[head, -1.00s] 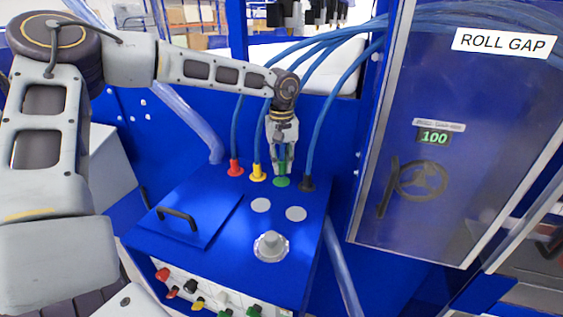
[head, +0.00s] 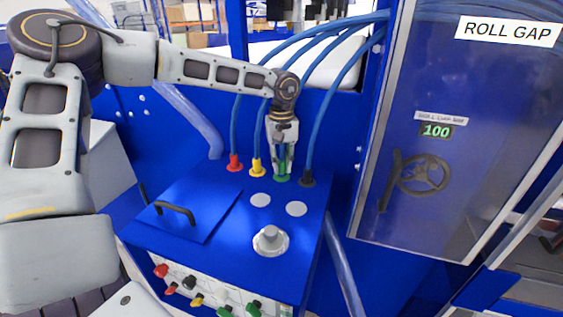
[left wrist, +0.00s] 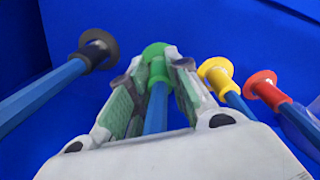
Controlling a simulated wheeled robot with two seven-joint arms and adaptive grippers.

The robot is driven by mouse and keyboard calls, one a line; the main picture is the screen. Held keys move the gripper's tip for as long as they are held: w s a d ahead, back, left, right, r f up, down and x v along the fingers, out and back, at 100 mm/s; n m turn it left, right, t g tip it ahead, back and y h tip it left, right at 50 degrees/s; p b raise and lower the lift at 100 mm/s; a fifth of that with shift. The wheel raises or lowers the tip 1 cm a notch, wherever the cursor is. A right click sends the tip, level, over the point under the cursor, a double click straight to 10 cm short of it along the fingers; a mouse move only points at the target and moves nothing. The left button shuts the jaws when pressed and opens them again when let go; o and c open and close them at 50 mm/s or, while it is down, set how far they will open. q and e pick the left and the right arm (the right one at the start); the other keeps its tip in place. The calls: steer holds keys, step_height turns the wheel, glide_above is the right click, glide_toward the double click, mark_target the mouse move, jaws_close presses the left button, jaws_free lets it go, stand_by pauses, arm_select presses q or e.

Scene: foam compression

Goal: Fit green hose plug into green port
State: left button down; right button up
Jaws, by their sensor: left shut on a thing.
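The green hose plug (head: 282,178) stands on the top of the blue cabinet, in the row with the other plugs. My left gripper (head: 281,171) points down over it, its fingers closed around the plug. In the left wrist view the green plug (left wrist: 155,52) shows between the green-padded fingers, with its blue hose (left wrist: 156,108) running back between them. The green port is hidden under the plug, and I cannot tell how deep the plug sits. My right gripper is not in view.
Red (head: 234,162), yellow (head: 257,168) and black (head: 307,179) plugs with blue hoses flank the green one closely. A grey knob (head: 270,239), two grey discs and a black-handled lid (head: 185,217) are on the cabinet top. The ROLL GAP door (head: 440,150) stands right.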

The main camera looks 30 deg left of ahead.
mark_target(281, 160)
arm_select(q)
steer(key=shift+f+b, duration=0.4)
steer(key=shift+f, duration=0.1)
steer(key=c, duration=1.3)
jaws_free()
steer(key=shift+o, duration=0.2)
step_height(281, 160, up, 12)
stand_by(0.5)
